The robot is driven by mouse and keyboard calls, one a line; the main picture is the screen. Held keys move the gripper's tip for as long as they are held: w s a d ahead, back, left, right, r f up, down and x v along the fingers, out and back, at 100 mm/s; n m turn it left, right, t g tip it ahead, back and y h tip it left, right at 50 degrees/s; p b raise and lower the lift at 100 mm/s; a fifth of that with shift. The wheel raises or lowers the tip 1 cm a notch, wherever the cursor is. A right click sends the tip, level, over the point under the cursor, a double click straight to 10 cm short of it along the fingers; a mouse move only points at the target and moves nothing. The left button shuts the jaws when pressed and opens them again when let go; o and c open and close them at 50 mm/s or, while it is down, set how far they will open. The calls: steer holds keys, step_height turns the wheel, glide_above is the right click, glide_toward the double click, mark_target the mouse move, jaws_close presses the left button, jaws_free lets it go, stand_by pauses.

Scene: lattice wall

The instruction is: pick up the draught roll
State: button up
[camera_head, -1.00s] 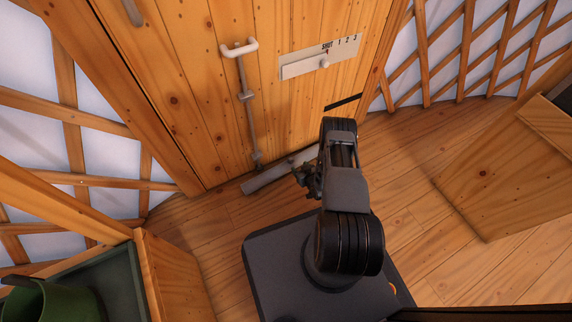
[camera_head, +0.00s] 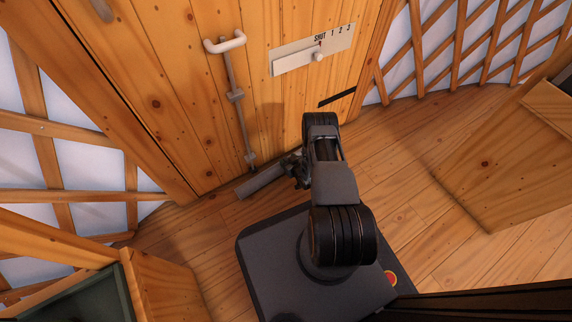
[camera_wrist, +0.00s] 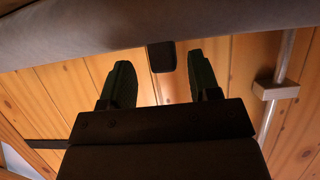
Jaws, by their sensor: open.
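The draught roll (camera_head: 262,180) is a long grey roll on the floor along the foot of the wooden door. Its right part is hidden behind my arm in the head view. In the wrist view the grey roll (camera_wrist: 200,22) spans the top of the picture, ahead of the fingertips. My gripper (camera_wrist: 158,82) is open and empty, with two dark fingers apart and the door boards showing between them. In the head view my gripper (camera_head: 297,170) is low beside the roll, partly hidden by my arm. I cannot tell whether it touches the roll.
The wooden door (camera_head: 190,100) has a white-handled rod (camera_head: 236,95) and a sliding plate marked SHUT 1 2 3 (camera_head: 312,50). A wooden box (camera_head: 510,165) stands at right, and another wooden unit (camera_head: 160,285) at lower left. Floor (camera_head: 400,160) between my arm and the right box is clear.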

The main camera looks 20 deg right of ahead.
steer(key=shift+a, duration=0.3)
steer(key=shift+c, duration=1.4)
jaws_close()
steer(key=shift+d, duration=0.1)
